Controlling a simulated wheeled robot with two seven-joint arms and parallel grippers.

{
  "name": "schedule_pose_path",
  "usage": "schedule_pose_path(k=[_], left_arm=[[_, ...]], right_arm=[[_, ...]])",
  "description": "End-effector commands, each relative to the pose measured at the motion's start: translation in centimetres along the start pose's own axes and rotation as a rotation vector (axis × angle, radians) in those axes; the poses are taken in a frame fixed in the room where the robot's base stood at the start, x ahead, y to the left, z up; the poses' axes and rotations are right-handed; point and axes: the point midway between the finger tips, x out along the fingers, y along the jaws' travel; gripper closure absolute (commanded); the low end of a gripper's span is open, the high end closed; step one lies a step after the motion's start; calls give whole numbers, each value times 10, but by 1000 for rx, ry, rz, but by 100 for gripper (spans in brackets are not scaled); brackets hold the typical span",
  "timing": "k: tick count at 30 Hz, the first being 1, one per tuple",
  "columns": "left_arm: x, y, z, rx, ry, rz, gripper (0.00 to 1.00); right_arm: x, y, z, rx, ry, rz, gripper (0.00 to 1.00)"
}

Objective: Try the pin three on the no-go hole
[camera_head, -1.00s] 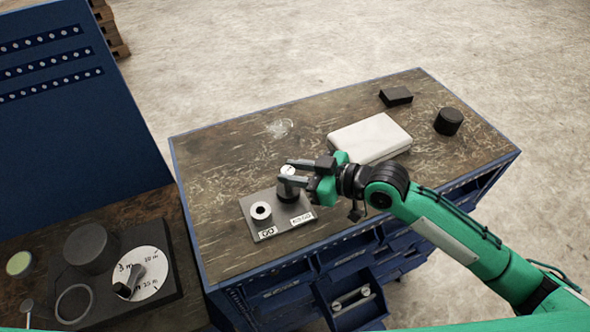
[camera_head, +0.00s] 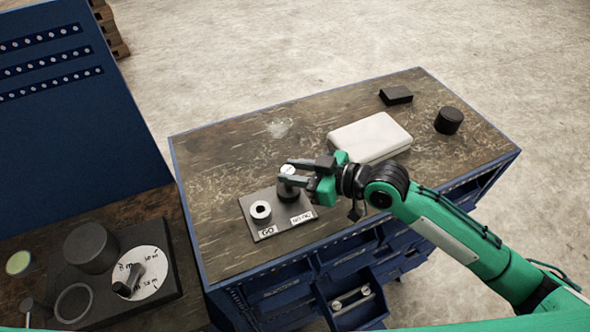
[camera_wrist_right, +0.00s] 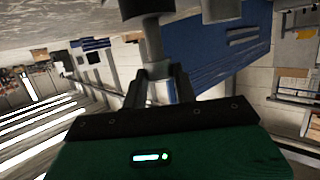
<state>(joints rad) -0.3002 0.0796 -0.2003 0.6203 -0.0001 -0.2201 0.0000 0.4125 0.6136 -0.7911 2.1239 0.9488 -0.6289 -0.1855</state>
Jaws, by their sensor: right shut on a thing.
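The gauge plate (camera_head: 280,222) lies near the front left of the workbench, with labels GO and NO-GO along its front edge. A light ring (camera_head: 261,211) stands at the GO end, its hole open. My right gripper (camera_head: 291,173) is over the NO-GO end, shut on a pin with a pale round top (camera_head: 287,170). The pin is upright above a dark ring (camera_head: 287,189); how deep it sits there is hidden. In the right wrist view the fingers (camera_wrist_right: 160,72) close on a grey cylinder (camera_wrist_right: 152,42). My left gripper is not in view.
A white case (camera_head: 369,137), a black block (camera_head: 396,95) and a black cylinder (camera_head: 448,121) stand farther right. An open drawer (camera_head: 352,305) at the front holds two small pale pieces. Another bench at left carries a dark base (camera_head: 160,300) with a marked white disc.

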Motion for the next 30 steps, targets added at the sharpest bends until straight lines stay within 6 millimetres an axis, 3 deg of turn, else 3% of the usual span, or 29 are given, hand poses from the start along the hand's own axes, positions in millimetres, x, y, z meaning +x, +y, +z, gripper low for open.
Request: schedule_pose_path(k=[5, 30], left_arm=[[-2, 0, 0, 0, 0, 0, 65], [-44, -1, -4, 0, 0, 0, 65]], right_arm=[[0, -1, 0, 3, -6, -2, 100], [-16, 0, -50, 1, -1, 0, 100]])
